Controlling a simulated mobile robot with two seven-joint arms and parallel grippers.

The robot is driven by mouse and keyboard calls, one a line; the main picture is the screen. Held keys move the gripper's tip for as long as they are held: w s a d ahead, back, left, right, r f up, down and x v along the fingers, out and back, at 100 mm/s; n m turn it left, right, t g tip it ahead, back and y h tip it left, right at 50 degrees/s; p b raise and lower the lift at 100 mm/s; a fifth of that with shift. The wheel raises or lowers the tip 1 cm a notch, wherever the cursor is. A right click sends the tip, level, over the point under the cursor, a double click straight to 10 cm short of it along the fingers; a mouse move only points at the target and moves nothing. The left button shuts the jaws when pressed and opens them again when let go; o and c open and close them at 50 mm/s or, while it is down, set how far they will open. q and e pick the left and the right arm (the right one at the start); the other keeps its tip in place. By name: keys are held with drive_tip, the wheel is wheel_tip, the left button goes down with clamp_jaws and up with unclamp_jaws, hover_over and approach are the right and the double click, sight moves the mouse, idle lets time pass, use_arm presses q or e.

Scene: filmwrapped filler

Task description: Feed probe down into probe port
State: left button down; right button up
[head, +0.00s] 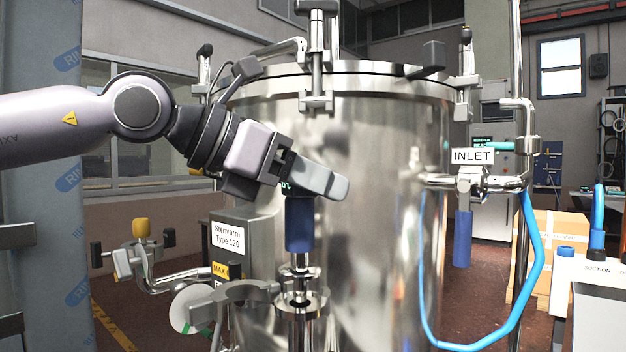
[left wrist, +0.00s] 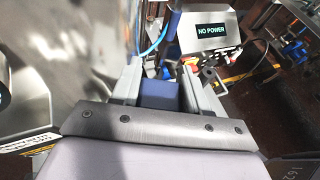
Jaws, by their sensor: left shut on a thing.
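My left gripper (head: 316,181) is shut on the probe, in front of the steel tank. The probe has a blue handle (head: 299,224), which hangs upright below the fingers. The handle's top also shows between the fingers in the left wrist view (left wrist: 160,94). Below the handle is a steel shaft with a collar. It stands in line with a steel ringed fitting (head: 302,306), which looks like the probe port, beside a grey clamp (head: 247,291). I cannot tell how deep the shaft sits in it. My right gripper is not in view.
The tank (head: 380,180) fills the middle. A box labelled Stenvarm Type 120 (head: 232,237) and a pipe with a yellow knob (head: 141,228) are at left. The INLET valve (head: 472,182) and a blue hose (head: 535,270) are at right. A NO POWER display (left wrist: 211,30) shows behind.

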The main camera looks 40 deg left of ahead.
sight(313, 214)
use_arm(q)
drive_tip(key=shift+f+b, duration=1.05)
drive_tip(key=shift+f, duration=0.15)
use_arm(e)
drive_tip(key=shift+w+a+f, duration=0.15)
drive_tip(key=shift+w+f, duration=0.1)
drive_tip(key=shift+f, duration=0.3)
use_arm(q)
drive_tip(key=shift+f+b, duration=0.35)
drive_tip(key=shift+f, duration=0.1)
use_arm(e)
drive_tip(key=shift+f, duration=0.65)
use_arm(q)
drive_tip(key=shift+f+b, duration=0.25)
drive_tip(key=shift+b, duration=0.15)
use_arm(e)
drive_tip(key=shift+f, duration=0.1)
